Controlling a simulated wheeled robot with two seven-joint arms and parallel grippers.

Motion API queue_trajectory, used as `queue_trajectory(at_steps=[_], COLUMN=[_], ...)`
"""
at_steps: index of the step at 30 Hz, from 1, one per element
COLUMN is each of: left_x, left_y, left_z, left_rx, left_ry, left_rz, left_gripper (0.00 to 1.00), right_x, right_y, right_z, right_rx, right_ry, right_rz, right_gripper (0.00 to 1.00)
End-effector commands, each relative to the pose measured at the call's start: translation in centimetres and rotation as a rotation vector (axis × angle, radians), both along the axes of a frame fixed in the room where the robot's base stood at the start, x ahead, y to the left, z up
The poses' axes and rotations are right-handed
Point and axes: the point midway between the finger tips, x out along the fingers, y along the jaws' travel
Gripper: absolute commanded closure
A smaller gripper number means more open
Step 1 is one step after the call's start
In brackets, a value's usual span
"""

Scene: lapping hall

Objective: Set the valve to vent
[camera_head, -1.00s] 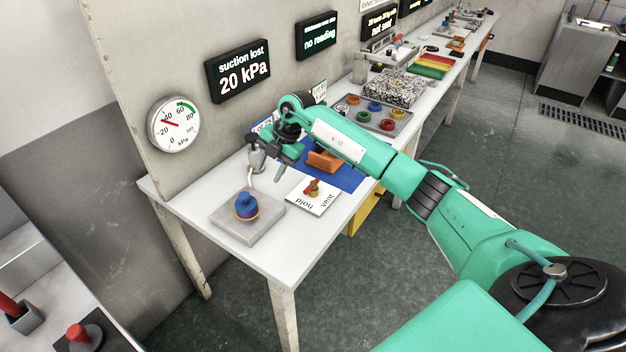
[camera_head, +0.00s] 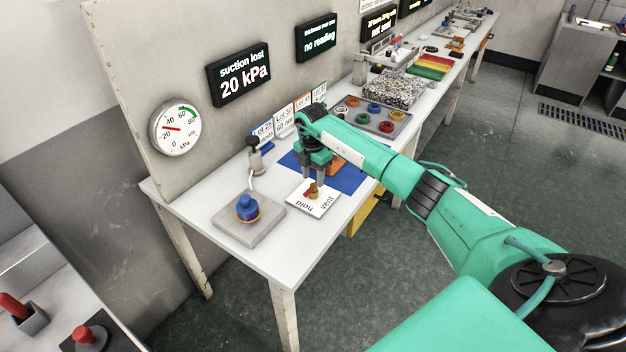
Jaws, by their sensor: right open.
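The valve (camera_head: 312,194) has a small red handle and a brass-coloured body on a white plate (camera_head: 325,210). The plate is marked "hold" on its left part and "vent" on its right part. My right gripper (camera_head: 313,181) points down with its fingers open, right over the valve handle. The fingers partly hide the handle, so I cannot tell which word it points to or whether they touch it. My left gripper is not in view.
A blue knob (camera_head: 247,207) sits on a grey block (camera_head: 230,222) left of the valve. A blue mat (camera_head: 347,180) with an orange-brown object lies behind. A dial gauge (camera_head: 175,128) and a "suction lost 20 kPa" display (camera_head: 244,73) hang on the wall panel.

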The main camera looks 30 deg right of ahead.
Motion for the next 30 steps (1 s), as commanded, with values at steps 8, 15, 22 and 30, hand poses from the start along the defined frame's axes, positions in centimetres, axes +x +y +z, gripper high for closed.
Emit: queue_trajectory(at_steps=[8,15,22,30], left_x=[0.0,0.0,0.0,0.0], left_y=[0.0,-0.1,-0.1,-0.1], left_z=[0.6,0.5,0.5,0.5], left_rx=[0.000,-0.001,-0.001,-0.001], left_ry=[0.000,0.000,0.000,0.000], left_rz=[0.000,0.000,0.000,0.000], left_gripper=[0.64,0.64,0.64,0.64], right_x=[-0.1,-0.1,-0.1,-0.1], right_y=[0.0,0.0,0.0,0.0], right_z=[-2.8,-3.1,-3.1,-3.1], right_rx=[0.001,0.000,0.000,0.000], right_ry=[0.000,-0.001,-0.001,-0.001], right_rz=[0.000,0.000,0.000,0.009], right_gripper=[0.57,0.57,0.88,1.00])
